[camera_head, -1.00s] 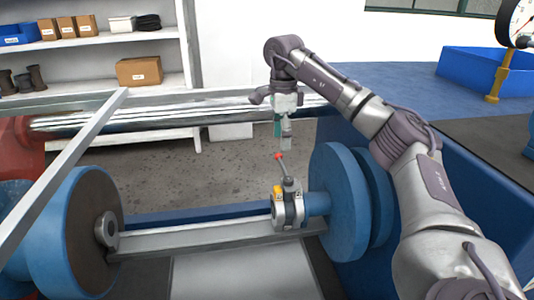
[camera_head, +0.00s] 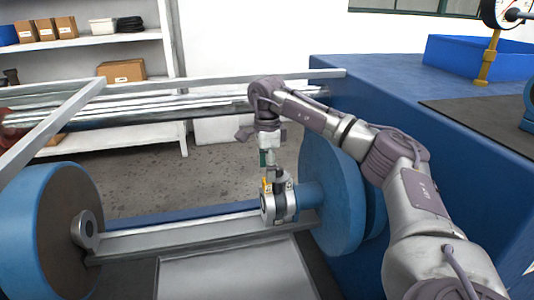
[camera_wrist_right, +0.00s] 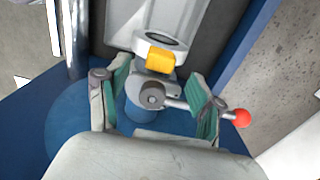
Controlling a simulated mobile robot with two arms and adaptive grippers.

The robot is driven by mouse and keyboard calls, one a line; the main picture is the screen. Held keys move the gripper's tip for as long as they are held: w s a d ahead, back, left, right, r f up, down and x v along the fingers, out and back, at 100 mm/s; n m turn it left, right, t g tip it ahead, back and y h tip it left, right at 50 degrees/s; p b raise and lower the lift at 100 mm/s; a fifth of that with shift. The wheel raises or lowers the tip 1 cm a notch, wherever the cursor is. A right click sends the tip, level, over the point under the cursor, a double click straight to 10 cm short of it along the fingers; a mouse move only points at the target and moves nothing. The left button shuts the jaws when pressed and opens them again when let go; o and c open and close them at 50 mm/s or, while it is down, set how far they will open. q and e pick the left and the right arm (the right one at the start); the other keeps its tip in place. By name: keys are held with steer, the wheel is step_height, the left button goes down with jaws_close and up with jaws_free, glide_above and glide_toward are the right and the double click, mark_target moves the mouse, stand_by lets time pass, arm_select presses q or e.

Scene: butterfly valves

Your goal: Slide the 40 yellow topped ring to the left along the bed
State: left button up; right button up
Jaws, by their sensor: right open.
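The yellow-topped ring (camera_head: 284,206) is a grey metal ring standing on the bed (camera_head: 180,236), near its right end. It is close to the blue cylinder at the right flange. Its yellow block (camera_wrist_right: 160,62) shows in the right wrist view, with a grey pivot and a lever ending in a red ball (camera_wrist_right: 242,118). My right gripper (camera_head: 274,168) points down just above the ring. In the wrist view its green-padded fingers (camera_wrist_right: 158,100) are apart, with the pivot and lever between them. I cannot tell whether they touch. My left gripper is not in view.
A blue flange with a dark face (camera_head: 68,225) stands at the bed's left end, and another blue flange (camera_head: 335,200) at the right. The bed between the ring and the left flange is clear. A grey rail (camera_head: 50,128) crosses the left side.

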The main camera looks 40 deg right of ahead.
mark_target(267, 202)
steer(key=shift+f, duration=2.4)
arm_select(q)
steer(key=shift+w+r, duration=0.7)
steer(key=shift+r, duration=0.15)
arm_select(e)
jaws_close()
